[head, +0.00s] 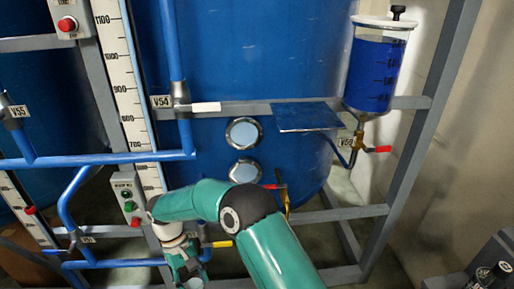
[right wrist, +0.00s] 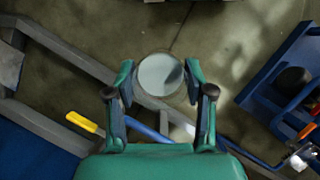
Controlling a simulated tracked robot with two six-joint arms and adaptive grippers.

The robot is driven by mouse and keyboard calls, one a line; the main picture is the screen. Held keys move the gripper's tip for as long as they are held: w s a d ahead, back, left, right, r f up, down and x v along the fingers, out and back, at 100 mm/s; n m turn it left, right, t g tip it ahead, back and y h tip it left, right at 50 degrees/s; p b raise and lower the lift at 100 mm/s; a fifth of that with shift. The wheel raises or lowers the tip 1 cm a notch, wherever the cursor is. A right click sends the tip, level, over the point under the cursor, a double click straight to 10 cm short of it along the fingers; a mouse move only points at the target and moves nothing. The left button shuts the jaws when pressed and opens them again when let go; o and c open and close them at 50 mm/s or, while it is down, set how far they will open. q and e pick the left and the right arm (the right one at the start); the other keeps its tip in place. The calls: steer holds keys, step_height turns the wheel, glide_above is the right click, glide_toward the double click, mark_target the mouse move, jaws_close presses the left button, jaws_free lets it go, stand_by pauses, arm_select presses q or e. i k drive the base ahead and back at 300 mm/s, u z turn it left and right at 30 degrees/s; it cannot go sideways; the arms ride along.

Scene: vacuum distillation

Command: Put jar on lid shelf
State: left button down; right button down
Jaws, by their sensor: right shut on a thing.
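My right gripper (head: 188,268) is low in front of the rack in the head view, pointing down. In the right wrist view the right gripper (right wrist: 160,72) is shut on the jar (right wrist: 160,76), whose pale round end shows between the fingertips. In the head view only a small pale part of the jar (head: 196,283) shows at the bottom edge; the gripper hides the rest. A flat blue shelf (head: 306,117) juts from the grey rail, above and right of the gripper, with nothing on it. My left gripper is not in view.
A vessel of blue liquid (head: 376,75) with a red-handled valve (head: 378,149) hangs right of the shelf. Blue pipes (head: 100,160) and a yellow valve handle (head: 221,244) are near my right gripper. A large blue tank (head: 250,60) stands behind the grey frame (head: 415,145).

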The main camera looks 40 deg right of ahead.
mark_target(293, 115)
steer(key=u, duration=0.55)
steer(key=k, duration=0.35)
steer(key=z, duration=3.05)
steer(key=k, duration=0.1)
steer(key=u, duration=1.8)
